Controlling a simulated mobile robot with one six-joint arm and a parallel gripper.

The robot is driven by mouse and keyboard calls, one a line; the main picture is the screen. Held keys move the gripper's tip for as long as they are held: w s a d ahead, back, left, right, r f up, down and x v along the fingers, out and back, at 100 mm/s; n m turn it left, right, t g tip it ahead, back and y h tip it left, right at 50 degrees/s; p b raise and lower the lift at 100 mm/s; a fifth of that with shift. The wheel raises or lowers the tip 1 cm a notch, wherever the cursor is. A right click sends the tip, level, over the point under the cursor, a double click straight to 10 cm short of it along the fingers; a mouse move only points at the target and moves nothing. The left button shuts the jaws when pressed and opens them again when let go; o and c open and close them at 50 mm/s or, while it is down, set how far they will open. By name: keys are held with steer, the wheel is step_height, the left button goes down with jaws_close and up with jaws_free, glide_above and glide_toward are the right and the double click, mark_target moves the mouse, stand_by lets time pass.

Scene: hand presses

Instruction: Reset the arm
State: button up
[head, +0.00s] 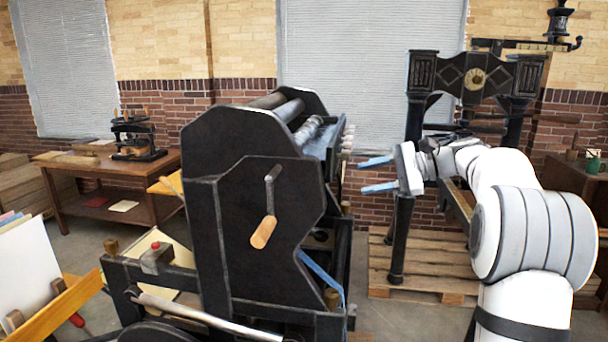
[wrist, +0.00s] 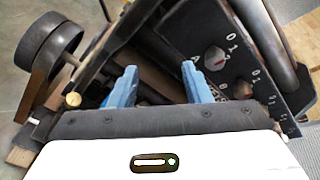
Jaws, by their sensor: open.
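My gripper (head: 377,174) is on the right of the head view, at the end of my white arm. Its two blue fingers point left and stand apart, with nothing between them. It is held in the air just right of the large black press (head: 250,215). In the wrist view my gripper (wrist: 161,85) shows both blue fingers spread. Beyond them is dark machinery with a black panel (wrist: 215,40) bearing numbered dials. I cannot tell whether the fingertips touch anything there.
A second black press (head: 418,90) stands on a wooden pallet (head: 420,265) behind my arm. A wooden table (head: 165,172) with a small press (head: 135,137) is at the left. The black press has a crank with a wooden handle (head: 263,232). Some grey floor (head: 410,320) is clear.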

steer(key=s+a+f+n+h, duration=0.2)
steer(key=s+a+f+h, duration=0.25)
steer(key=s, duration=0.45)
steer(key=s+d+f+n+h, duration=0.1)
steer(key=s+f+n+h, duration=0.2)
steer(key=s+f, duration=0.2)
steer(key=s+d+f+n+h, duration=0.1)
steer(key=s+f+n+h, duration=0.2)
steer(key=s, duration=0.9)
steer(key=s+d+f+n+h, duration=0.2)
steer(key=s+f+n+h, duration=0.1)
steer(key=s+f, duration=0.4)
steer(key=shift+s+f, duration=0.3)
steer(key=shift+s, duration=0.65)
steer(key=shift+h, duration=0.25)
